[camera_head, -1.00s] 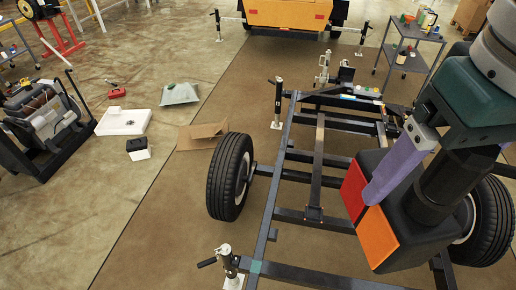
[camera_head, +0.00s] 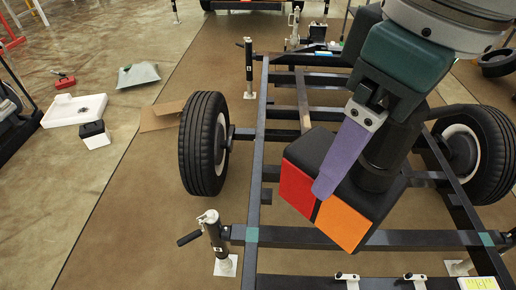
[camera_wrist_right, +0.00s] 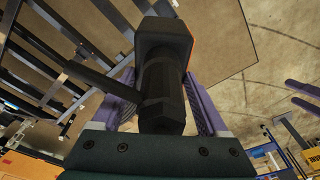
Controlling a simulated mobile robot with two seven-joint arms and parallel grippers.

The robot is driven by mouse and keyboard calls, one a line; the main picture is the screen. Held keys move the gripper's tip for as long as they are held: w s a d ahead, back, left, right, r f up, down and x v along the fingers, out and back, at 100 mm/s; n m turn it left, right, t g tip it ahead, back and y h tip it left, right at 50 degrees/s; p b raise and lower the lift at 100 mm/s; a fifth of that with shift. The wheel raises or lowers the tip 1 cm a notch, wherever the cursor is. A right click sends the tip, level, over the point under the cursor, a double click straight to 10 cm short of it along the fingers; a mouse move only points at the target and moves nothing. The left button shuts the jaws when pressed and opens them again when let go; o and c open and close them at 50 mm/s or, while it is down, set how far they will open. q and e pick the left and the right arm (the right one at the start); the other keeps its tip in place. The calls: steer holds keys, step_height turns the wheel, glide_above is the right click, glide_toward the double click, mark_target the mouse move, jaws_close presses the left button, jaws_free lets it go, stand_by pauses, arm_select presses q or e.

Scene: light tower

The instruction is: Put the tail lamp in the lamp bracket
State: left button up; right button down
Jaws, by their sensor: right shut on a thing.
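The tail lamp (camera_head: 346,227) is a black box with a red and an orange lens, tilted in the air over the trailer frame (camera_head: 290,237). My right gripper (camera_head: 345,160) is shut on the lamp's dark round stem from behind; one purple finger shows in the head view. In the right wrist view both purple fingers flank the lamp (camera_wrist_right: 163,50). Two purple fingers at that view's right edge look like my left gripper (camera_wrist_right: 303,98), spread and empty. I cannot pick out the lamp bracket; small white-topped fittings (camera_head: 346,278) sit on the rear rail at the bottom.
Wheels stand left (camera_head: 204,143) and right (camera_head: 475,150) of the frame. A jack (camera_head: 216,240) rises at the near left corner, another (camera_head: 249,70) farther back. A white tray (camera_head: 74,110) and cardboard (camera_head: 162,115) lie on the floor.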

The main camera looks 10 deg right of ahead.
steer(key=a+f+n+b, duration=0.1)
steer(key=f+n+b, duration=0.2)
steer(key=f+b, duration=1.6)
steer(key=a+f+n+b, duration=0.2)
steer(key=f+n+b, duration=0.1)
steer(key=f+b, duration=1.7)
steer(key=w+a+f+n+b, duration=0.1)
steer(key=f+n+b, duration=0.1)
steer(key=f+b, duration=1.8)
steer(key=shift+a+f+n+g+y, duration=0.1)
steer(key=shift+f+n+g+y, duration=0.1)
steer(key=shift+f, duration=1.8)
steer(key=shift+a+f+n+g+y, duration=0.1)
steer(key=shift+f+n+g+y, duration=0.1)
steer(key=shift+f, duration=1.8)
steer(key=shift+r, duration=0.15)
jaws_free()
